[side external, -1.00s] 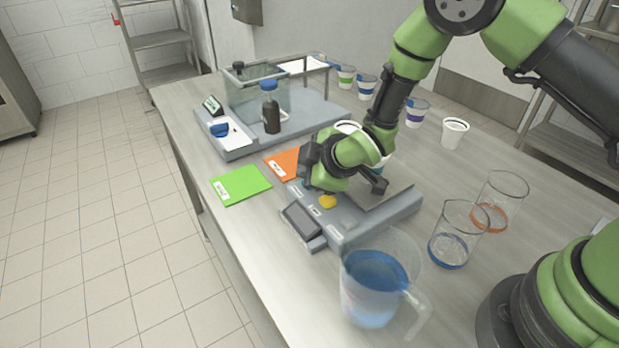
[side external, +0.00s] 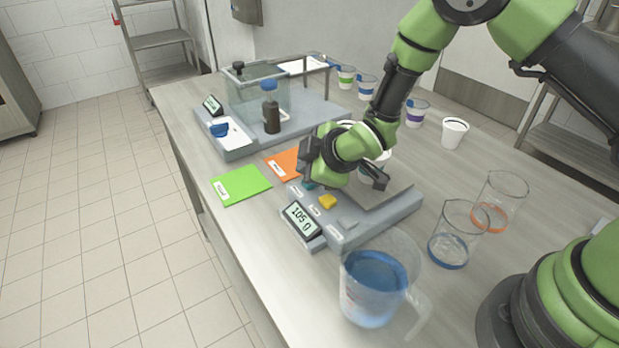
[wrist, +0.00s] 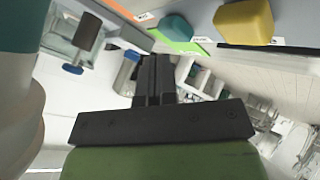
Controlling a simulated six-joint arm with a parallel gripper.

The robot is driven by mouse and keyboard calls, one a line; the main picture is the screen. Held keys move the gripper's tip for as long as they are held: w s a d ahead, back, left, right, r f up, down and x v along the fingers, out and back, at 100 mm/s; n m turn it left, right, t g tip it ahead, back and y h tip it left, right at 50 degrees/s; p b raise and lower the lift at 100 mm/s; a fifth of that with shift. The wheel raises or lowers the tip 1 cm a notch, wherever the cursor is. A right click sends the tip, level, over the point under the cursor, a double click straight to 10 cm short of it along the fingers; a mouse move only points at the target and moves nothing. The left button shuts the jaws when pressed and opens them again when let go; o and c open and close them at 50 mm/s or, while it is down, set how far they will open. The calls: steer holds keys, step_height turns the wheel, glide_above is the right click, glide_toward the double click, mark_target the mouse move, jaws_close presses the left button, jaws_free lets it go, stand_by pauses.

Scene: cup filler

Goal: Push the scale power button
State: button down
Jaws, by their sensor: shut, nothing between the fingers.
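The grey scale (side external: 385,218) stands on the table, its front display (side external: 301,216) lit and reading what looks like "105 0". Its front strip carries a teal button (side external: 308,183), a yellow button (side external: 327,202) and a grey button (side external: 347,223), with white labels too small to read. My gripper (side external: 306,174) is shut and empty, at the teal button's end of the strip and partly hiding that button. In the wrist view, my shut fingers (wrist: 154,78) appear below the teal button (wrist: 174,27) and the yellow button (wrist: 246,21). I cannot tell whether they touch the teal button.
A cup (side external: 378,164) is partly hidden behind my wrist. A jug of blue liquid (side external: 374,285) stands close in front of the scale. Two glass beakers (side external: 456,236) are to the right. A green card (side external: 240,184) and an orange card (side external: 284,162) lie to the left.

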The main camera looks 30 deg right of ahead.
steer(key=shift+r, duration=3)
